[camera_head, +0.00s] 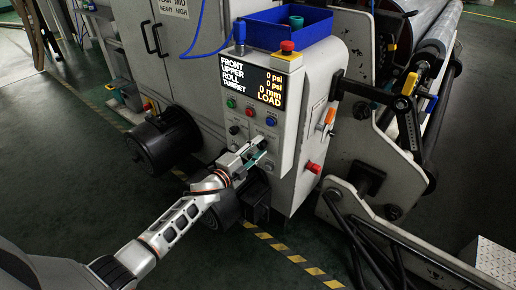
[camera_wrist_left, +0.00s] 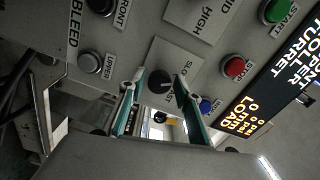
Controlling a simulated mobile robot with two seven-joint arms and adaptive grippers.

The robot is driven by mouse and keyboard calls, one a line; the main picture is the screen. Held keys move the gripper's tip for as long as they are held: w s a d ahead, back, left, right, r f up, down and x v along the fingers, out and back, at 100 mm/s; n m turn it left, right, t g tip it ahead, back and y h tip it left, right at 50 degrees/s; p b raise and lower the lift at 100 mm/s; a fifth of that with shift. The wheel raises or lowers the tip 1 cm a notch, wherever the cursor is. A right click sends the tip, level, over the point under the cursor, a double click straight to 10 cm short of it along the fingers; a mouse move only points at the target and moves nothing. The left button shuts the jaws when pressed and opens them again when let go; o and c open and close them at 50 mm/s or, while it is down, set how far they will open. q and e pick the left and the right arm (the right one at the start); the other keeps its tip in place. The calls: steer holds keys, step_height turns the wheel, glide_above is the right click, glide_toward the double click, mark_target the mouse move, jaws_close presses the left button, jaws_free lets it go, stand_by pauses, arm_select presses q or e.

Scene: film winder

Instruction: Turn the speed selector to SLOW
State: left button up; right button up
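The speed selector (camera_wrist_left: 159,82) is a round black knob on a pale plate in the left wrist view. Part of a "SLO…" label shows above right of it, and part of "FAST" shows below right; a finger covers some of the lettering. A pale mark on the knob seems to face right, but its exact setting is unclear. My left gripper (camera_wrist_left: 160,88) is open, with one finger on each side of the knob; contact cannot be told. In the head view my left gripper (camera_head: 250,160) is at the lower panel and hides the selector. My right gripper is not in view.
Red stop (camera_wrist_left: 235,67) and green start (camera_wrist_left: 275,10) buttons and a blue button (camera_wrist_left: 206,105) sit close to the selector. Another knob (camera_wrist_left: 90,62) is at left. A red emergency button (camera_head: 287,47) and blue bin (camera_head: 290,28) are above the lit display (camera_head: 254,82).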

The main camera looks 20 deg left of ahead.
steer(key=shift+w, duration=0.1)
arm_select(q)
steer(key=shift+s, duration=0.15)
steer(key=v, duration=1.1)
steer(key=shift+s+a, duration=0.15)
steer(key=shift+s, duration=0.25)
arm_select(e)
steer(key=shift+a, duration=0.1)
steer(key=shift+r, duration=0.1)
